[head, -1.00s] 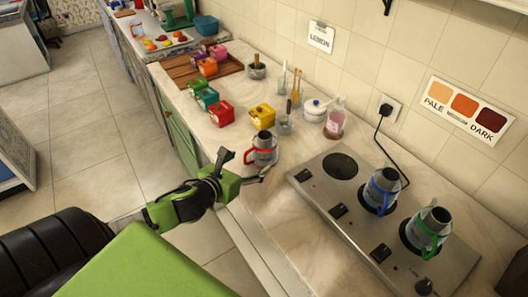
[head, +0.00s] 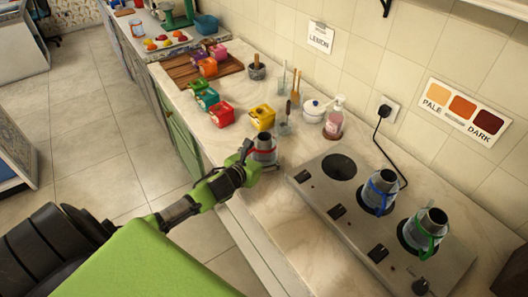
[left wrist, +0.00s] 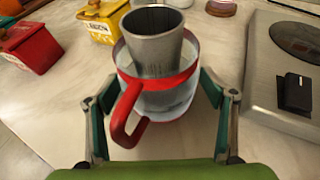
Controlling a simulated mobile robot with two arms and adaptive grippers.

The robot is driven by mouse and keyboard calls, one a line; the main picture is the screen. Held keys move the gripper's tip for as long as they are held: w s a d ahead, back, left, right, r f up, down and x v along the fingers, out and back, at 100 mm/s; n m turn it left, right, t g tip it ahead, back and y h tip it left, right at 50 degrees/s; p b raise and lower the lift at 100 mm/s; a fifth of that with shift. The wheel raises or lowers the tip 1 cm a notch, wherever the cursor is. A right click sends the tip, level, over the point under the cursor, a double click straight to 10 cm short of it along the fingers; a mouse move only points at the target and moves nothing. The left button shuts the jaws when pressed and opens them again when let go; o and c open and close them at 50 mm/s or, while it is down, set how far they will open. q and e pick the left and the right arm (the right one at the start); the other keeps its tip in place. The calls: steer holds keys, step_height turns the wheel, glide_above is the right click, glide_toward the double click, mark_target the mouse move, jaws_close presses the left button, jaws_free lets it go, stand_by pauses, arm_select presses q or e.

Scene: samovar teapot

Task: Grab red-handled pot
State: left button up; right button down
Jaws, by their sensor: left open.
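The red-handled pot (head: 264,150) stands on the counter left of the stove, partly hidden by my left gripper in the head view. In the left wrist view the pot (left wrist: 156,62) is upright, a grey metal cup inside a clear body with a red band. Its red handle (left wrist: 124,112) points toward me. My left gripper (left wrist: 160,105) is open, with one finger on each side of the pot's lower part. I cannot tell whether the fingers touch it. In the head view my left gripper (head: 250,162) is at the pot's near side. My right gripper is not in view.
A stove (head: 385,225) stands to the right with a blue-handled pot (head: 379,191) and a green-handled pot (head: 425,232) on it. A yellow box (head: 262,117) and a red box (head: 221,113) stand behind the pot. The counter front is clear.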

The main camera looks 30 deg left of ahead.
arm_select(q)
steer(key=shift+w, duration=0.1)
steer(key=c, duration=1.4)
steer(key=shift+c, duration=0.2)
